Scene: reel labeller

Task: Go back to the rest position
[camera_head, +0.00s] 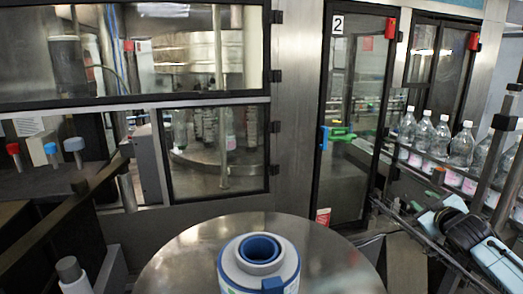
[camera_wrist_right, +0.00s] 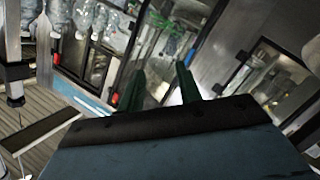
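My right gripper (camera_head: 428,191) is at the right of the head view, in front of the row of bottles. Its two green fingers are apart with nothing seen between them. In the right wrist view, the fingers of my right gripper (camera_wrist_right: 157,84) stand apart, with the door and machine front beyond. My left gripper is not in the head view.
A round steel surface (camera_head: 185,262) carries a white and blue reel-like part (camera_head: 262,262) at the front. A glass door marked 2 (camera_head: 350,90) has a blue and green handle-like piece (camera_head: 341,134). Several clear bottles (camera_head: 461,147) line the right, behind a rail.

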